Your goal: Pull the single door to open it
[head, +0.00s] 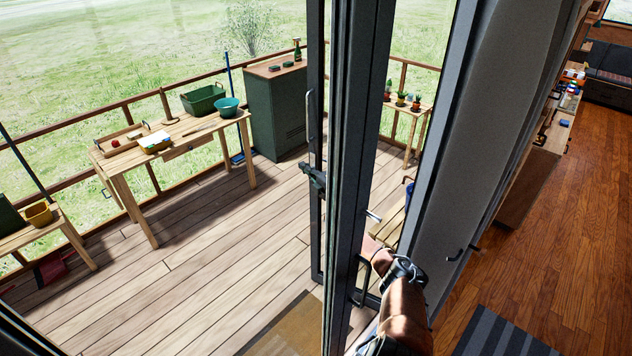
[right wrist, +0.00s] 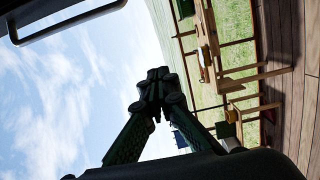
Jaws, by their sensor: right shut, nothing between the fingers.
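A dark-framed door (head: 357,120) stands in the middle of the head view, seen nearly edge-on, with the deck beyond it. A long vertical handle (head: 310,112) is on the frame at its left, and a dark handle (head: 358,282) shows lower down. My right arm reaches up from the bottom and passes partly behind the frame. My right gripper (head: 307,170) shows at the frame's left edge, below the long handle. In the right wrist view its fingers (right wrist: 153,77) are shut and empty. A dark bar (right wrist: 70,18) is at top left, apart from them. My left gripper is out of view.
A wooden table (head: 190,140) with tubs and a green cabinet (head: 278,115) stand on the deck (head: 190,270). The deck's middle is clear. A grey panel (head: 470,130) is right of the door. Indoors, the wooden floor (head: 540,240) has a striped mat (head: 505,335).

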